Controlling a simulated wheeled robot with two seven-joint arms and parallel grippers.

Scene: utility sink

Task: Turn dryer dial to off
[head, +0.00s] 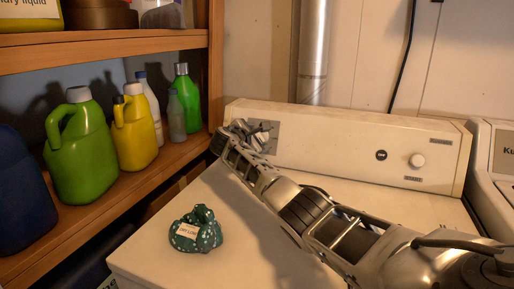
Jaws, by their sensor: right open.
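The dryer's cream control panel (330,143) runs along the back of the dryer top. A round white knob (417,160) sits near its right end, with a small dark round button (381,155) to its left. I cannot read the knob's setting. A grey plate (273,130) is on the panel's left end; my right gripper (258,133) is in front of it and partly hides it. Any dial there is hidden, and I cannot tell whether the gripper touches it. The right gripper is open, and its arm stretches in from the lower right. My left gripper is not in view.
A green patterned bag (196,230) with a label lies on the dryer top (150,262). Wooden shelves at left hold a green jug (80,150), a yellow jug (136,132) and other bottles. Another white appliance (492,160) stands at right. A metal pipe rises behind the panel.

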